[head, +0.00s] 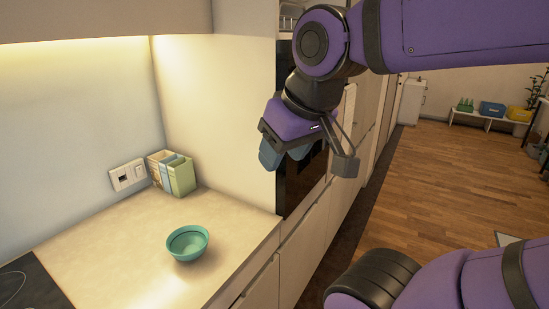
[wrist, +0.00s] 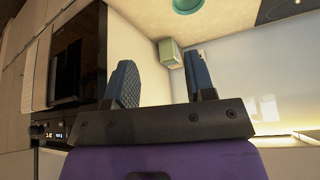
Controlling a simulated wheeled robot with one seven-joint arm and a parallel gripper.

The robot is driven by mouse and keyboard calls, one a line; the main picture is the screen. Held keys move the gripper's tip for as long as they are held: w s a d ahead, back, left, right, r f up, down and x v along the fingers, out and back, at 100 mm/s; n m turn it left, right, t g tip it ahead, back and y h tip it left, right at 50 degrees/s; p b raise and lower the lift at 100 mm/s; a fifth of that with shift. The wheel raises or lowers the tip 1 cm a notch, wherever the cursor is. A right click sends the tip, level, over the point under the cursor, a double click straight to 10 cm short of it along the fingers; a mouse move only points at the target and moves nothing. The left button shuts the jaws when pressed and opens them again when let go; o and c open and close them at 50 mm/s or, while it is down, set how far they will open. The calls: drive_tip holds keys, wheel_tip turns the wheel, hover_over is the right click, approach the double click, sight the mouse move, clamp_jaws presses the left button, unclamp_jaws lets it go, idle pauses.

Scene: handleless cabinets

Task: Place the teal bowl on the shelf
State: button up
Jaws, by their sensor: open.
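The teal bowl (head: 187,243) stands upright on the pale countertop in the head view and looks empty. In the wrist view the bowl (wrist: 187,5) shows at the top edge, partly cut off. My gripper (head: 272,158) is in the air above and to the right of the bowl, beyond the counter's front edge and before the dark oven. In the wrist view its blue fingers (wrist: 162,84) are apart with nothing between them. I cannot tell which surface is the shelf; a low white bench (head: 483,117) with several items stands far off at the right.
A green and cream box (head: 172,173) stands in the counter's back corner by a wall socket (head: 127,175). A dark hob (head: 27,287) is at lower left. The oven (head: 296,186) is in the tall cabinet. The wooden floor (head: 440,190) at right is mostly clear.

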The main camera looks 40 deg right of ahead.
drive_tip(key=w+a+f+m+g+y, duration=0.25)
drive_tip(key=w+f+m, duration=0.2)
drive_tip(key=w, duration=0.35)
drive_tip(key=m+t+y, duration=0.2)
drive_tip(key=m+y, duration=0.4)
drive_tip(key=m, duration=1.9)
hover_over(203, 229)
drive_tip(key=s+d, duration=0.3)
drive_tip(key=d, duration=0.3)
wheel_tip(203, 229, down, 25)
drive_tip(key=shift+t+h, duration=0.25)
drive_tip(key=x, duration=1)
drive_tip(key=shift+s+a+f, duration=0.15)
drive_tip(key=shift+a+f, duration=0.2)
drive_tip(key=shift+c, duration=0.2)
clamp_jaws()
